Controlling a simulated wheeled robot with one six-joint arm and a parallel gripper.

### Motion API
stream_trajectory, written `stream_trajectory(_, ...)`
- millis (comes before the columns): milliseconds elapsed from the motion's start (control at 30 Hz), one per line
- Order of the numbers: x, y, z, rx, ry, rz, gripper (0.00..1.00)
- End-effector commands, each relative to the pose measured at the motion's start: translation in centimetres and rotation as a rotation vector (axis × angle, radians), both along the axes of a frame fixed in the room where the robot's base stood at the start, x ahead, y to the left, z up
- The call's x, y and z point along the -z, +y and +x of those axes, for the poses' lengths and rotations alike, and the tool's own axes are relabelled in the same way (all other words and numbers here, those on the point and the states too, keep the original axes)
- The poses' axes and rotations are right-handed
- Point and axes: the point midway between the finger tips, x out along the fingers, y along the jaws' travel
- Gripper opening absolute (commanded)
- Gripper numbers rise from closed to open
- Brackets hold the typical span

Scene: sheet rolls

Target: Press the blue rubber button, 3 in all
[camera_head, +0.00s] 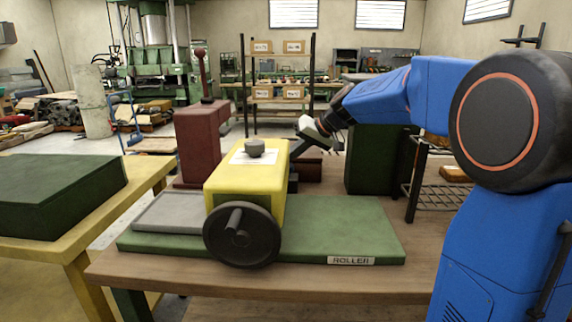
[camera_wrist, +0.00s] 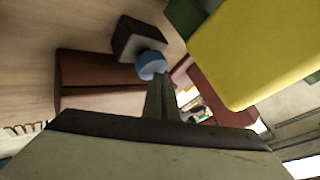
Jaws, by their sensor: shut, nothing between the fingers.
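The blue rubber button (camera_wrist: 151,65) is a small round cap on a dark box (camera_wrist: 128,38) in the wrist view. My gripper (camera_wrist: 160,82) is shut and empty. Its fingertips overlap the button's lower edge in that view; I cannot tell whether they touch it. In the head view, my gripper (camera_head: 294,153) points down and left, just behind the right side of the yellow roller machine (camera_head: 225,186). The button cannot be made out in the head view.
The yellow machine, with a dark crank wheel (camera_head: 242,236) and grey top knob (camera_head: 255,146), stands on a green base (camera_head: 340,225) on the wooden table (camera_head: 190,280). A dark red block (camera_head: 198,145) with a lever is behind left. A red-brown box (camera_wrist: 100,85) lies beside the button box.

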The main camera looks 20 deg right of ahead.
Motion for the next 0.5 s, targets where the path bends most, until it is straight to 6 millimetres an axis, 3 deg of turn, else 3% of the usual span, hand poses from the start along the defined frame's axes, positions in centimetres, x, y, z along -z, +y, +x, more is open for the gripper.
stream_trajectory(500,0.56,0.00,0.00,-0.001,0.001,0.000,0.00)
